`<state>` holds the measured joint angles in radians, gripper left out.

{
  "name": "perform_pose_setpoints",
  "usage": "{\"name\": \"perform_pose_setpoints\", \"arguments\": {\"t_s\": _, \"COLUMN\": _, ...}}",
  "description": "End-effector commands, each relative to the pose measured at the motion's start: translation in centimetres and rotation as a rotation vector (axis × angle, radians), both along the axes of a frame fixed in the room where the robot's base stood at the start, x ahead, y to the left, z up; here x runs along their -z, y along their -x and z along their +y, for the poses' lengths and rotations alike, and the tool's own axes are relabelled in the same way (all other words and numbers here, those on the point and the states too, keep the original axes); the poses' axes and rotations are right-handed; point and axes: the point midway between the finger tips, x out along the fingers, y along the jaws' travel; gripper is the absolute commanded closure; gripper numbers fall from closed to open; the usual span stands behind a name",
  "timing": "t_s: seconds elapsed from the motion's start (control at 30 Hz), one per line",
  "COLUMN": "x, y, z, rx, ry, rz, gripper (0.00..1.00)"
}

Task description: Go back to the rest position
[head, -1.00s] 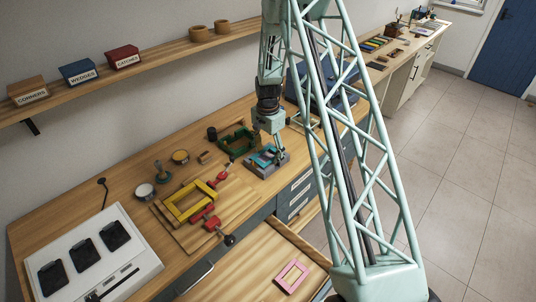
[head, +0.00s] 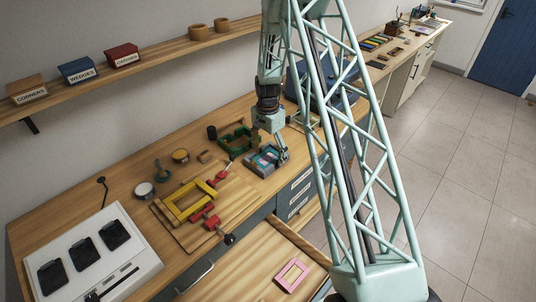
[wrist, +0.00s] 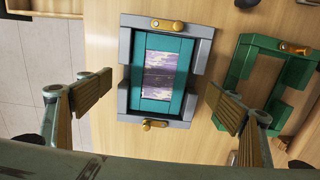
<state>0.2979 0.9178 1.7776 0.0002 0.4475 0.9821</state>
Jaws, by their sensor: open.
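My gripper (head: 277,148) is open and empty above the grey corner fixture (head: 251,166). In the wrist view, my gripper (wrist: 158,100) has its two fingers wide apart, one on each side of the fixture (wrist: 125,60). A teal frame (wrist: 145,113) with a purple-toned picture (wrist: 160,75) in it lies in the fixture. Orange knobs sit at the fixture's two ends. The fingers appear clear of the frame. The arm and fingers partly hide the fixture in the head view.
A green clamp frame (head: 238,137) stands beside the fixture. A yellow frame (head: 183,204) with red clamps lies on a board to the left. A pink frame (head: 291,274) lies in the open drawer (head: 240,270). A shelf (head: 150,57) with labelled boxes runs along the wall.

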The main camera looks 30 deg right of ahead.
Motion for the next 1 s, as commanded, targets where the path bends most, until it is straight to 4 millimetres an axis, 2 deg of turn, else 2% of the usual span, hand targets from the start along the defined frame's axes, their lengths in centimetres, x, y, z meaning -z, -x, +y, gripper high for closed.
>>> {"name": "perform_pose_setpoints", "arguments": {"t_s": 0.37, "x": -0.6, "y": -0.1, "z": 0.0, "rx": 0.0, "ry": 0.001, "rz": -0.001, "gripper": 0.16}}
{"name": "perform_pose_setpoints", "arguments": {"t_s": 1.0, "x": -3.6, "y": -0.1, "z": 0.0, "rx": 0.0, "ry": 0.001, "rz": -0.001, "gripper": 0.16}}
